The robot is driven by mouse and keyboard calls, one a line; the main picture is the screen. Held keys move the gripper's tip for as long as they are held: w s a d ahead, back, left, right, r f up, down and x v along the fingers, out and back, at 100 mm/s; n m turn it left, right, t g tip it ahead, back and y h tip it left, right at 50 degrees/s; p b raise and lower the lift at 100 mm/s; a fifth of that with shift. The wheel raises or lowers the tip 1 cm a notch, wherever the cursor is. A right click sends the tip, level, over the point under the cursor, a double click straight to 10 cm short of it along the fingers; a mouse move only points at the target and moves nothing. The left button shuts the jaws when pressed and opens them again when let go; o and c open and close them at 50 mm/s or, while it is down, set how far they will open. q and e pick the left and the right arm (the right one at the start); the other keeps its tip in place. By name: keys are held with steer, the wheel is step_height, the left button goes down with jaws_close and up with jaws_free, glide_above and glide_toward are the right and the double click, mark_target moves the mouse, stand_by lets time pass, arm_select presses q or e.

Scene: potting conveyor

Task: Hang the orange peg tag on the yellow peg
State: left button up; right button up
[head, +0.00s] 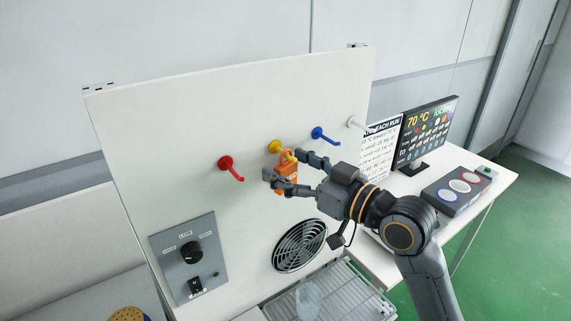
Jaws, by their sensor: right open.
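The orange peg tag (288,182) is at the yellow peg (275,147) on the white upright panel. Its loop is at the outer end of the peg and the tag body points down below it. I cannot tell for sure whether the loop is around the peg. My right gripper (284,166) is open, with its fingers on either side of the tag, very close to it. One finger covers part of the tag. My left gripper is not in view.
A red peg (231,169) is left of the yellow one; a blue peg (324,135) and a white peg (355,123) are to the right. A control box with a knob (191,252) and a fan grille (300,246) sit lower on the panel. A clear cup (307,300) stands below.

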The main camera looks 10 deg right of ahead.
steer(key=v, duration=1.1)
steer(key=s+d+f+m+g+h, duration=0.1)
steer(key=s+f+m+g+h, duration=0.15)
steer(key=f, duration=0.85)
steer(key=s+f+m+g+h, duration=0.15)
steer(key=f+h, duration=0.25)
steer(key=f, duration=0.7)
steer(key=s+d+f+m+g+h, duration=0.2)
steer(key=s+f+g+h, duration=0.35)
steer(key=s+f, duration=1)
step_height(320, 180, down, 30)
steer(key=s+g+y+b, duration=0.1)
steer(key=g+b, duration=0.2)
steer(key=b, duration=0.1)
steer(key=s+d+f+n+b, duration=0.1)
steer(key=s+d+f+b, duration=0.2)
steer(key=s+f, duration=1.3)
step_height(320, 180, down, 2)
steer(key=shift+s+f+g, duration=0.2)
steer(key=shift+s+g, duration=0.2)
steer(key=shift+g, duration=0.05)
